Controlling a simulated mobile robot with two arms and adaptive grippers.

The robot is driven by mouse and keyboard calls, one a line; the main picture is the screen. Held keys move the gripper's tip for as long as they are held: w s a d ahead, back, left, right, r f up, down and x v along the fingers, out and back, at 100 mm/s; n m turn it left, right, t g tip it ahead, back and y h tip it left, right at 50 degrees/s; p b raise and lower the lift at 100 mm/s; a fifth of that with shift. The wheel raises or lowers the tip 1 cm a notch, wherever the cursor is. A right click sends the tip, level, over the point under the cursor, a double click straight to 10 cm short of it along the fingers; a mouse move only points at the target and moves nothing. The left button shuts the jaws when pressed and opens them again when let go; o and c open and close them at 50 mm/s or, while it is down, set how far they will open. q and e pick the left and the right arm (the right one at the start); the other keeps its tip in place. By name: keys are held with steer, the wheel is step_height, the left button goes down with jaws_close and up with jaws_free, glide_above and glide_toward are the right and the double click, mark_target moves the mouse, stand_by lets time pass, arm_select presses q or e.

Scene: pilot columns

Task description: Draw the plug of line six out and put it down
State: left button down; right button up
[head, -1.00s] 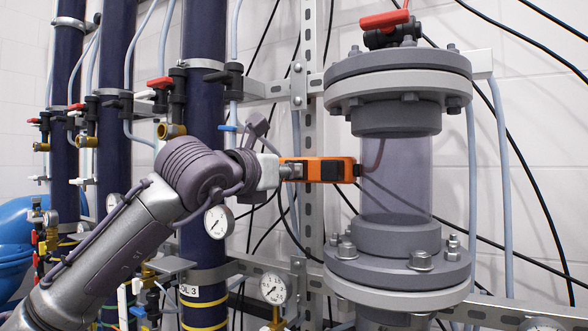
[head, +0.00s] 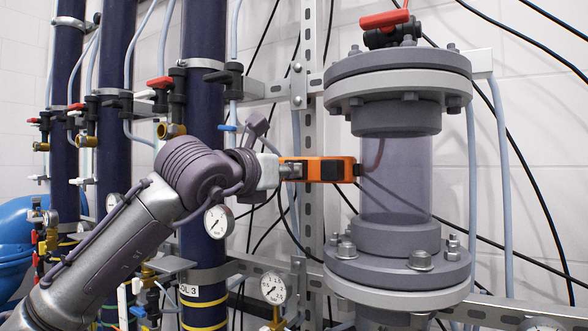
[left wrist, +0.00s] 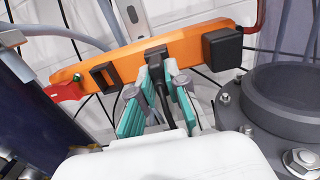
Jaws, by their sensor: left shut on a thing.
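An orange power strip (head: 301,163) stands left of the clear column in the head view. It crosses the upper part of the left wrist view (left wrist: 200,38). A black plug (left wrist: 156,58) with a black cable is at the strip's middle. My left gripper (head: 286,172) is close against the strip. Its teal-padded fingers (left wrist: 159,88) are shut on the plug, one on each side. Whether the plug is fully seated cannot be told. No line number is readable on it. My right gripper is not in view.
A black block (left wrist: 222,48) sits right of the plug on the strip, and a black socket (left wrist: 103,76) sits left. The flanged clear column (head: 396,180) is close on the right. A dark blue column (head: 204,130) stands behind my arm. Black cables hang behind.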

arm_select(q)
steer(key=shift+b+v, duration=2.1)
steer(key=shift+v, duration=0.3)
steer(key=shift+a, duration=0.1)
